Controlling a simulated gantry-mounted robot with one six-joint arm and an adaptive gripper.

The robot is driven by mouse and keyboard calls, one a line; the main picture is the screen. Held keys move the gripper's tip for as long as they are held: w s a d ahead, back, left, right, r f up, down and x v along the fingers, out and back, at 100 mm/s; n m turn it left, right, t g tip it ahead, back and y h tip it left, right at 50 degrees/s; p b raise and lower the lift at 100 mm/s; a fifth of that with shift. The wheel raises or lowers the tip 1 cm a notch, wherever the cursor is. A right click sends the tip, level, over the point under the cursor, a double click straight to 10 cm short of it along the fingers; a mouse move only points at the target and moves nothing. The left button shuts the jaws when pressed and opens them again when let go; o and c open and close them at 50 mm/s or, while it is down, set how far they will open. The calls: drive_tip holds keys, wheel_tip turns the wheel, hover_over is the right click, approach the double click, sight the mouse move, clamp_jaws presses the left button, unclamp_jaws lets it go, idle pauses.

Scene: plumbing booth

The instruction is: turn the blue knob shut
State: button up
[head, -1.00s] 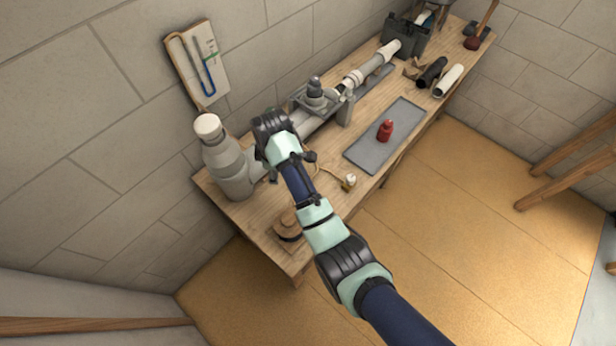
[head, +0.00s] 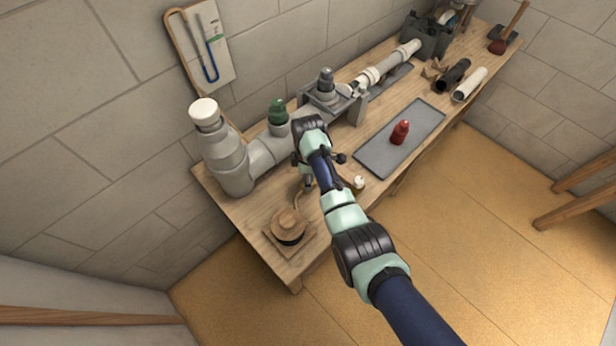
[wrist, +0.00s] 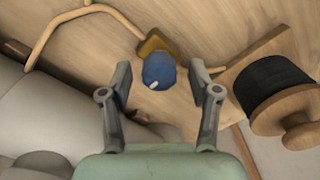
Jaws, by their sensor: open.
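The blue knob (wrist: 158,72) shows in the wrist view with a short white mark on its face. Beside it is a brass-coloured part (wrist: 153,43). My gripper (wrist: 160,67) is open, with one finger on each side of the knob and a visible gap on both sides. I cannot tell how far the fingertips are from the knob in depth. In the head view my gripper (head: 308,184) hangs low over the bench's front left, and I cannot make out the blue knob there.
A wooden spool (head: 288,222) sits close by on the workbench (head: 268,205). The grey pipe (head: 265,155) with a green cap (head: 278,112) runs behind my arm. A red bottle (head: 400,132) stands on a grey mat (head: 378,160) to the right.

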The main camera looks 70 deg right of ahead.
drive_tip(key=shift+c, duration=0.2)
drive_tip(key=c, duration=1.1)
drive_tip(key=shift+r, duration=0.1)
drive_tip(key=m+p, duration=0.2)
drive_tip(key=m, duration=0.1)
drive_tip(key=shift+r, duration=0.1)
drive_tip(key=m+p, duration=0.2)
drive_tip(key=m, duration=0.3)
drive_tip(key=m+p, duration=0.1)
drive_tip(key=m, duration=0.3)
drive_tip(key=shift+m, duration=0.4)
drive_tip(key=m, duration=0.5)
drive_tip(key=shift+p, duration=0.35)
